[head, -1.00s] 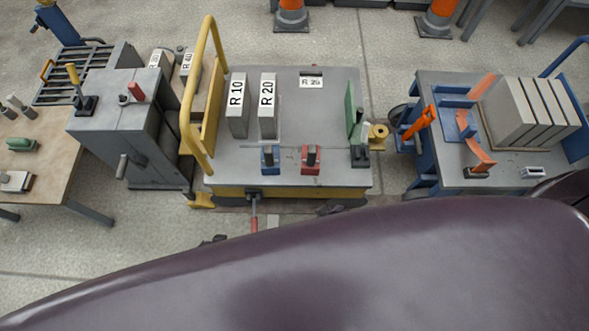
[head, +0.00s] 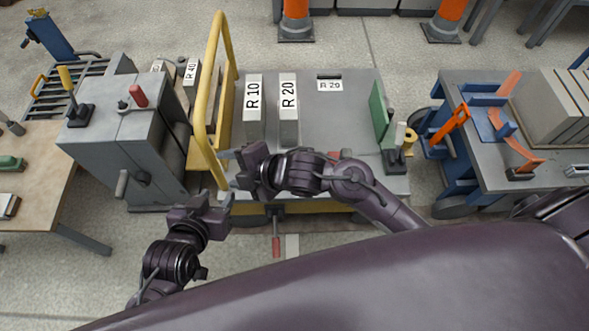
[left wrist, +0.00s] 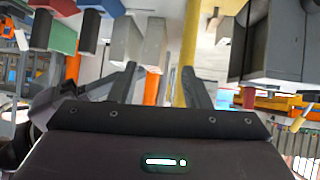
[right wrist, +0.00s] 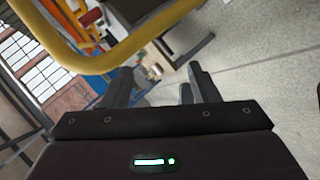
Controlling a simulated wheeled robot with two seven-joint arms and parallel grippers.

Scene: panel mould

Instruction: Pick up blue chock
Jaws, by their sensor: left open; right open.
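The blue chock is hidden in the head view, behind my right gripper and forearm at the front of the mould table (head: 350,115). In the left wrist view, which is upside down, a blue piece that looks like the chock (left wrist: 100,6) shows at the top edge, beside a red one (left wrist: 62,10). My right gripper (head: 230,168) is open and empty over the table's front left, beside the yellow rail. My left gripper (head: 214,196) is open and empty, lower, off the front left corner.
The yellow rail (head: 213,75) stands along the table's left side. Blocks R 10 (head: 253,110) and R 20 (head: 289,110) stand behind my right gripper. A green piece (head: 379,110) stands at the right edge. A grey cabinet (head: 130,140) is at left, a blue-framed cart (head: 480,170) at right.

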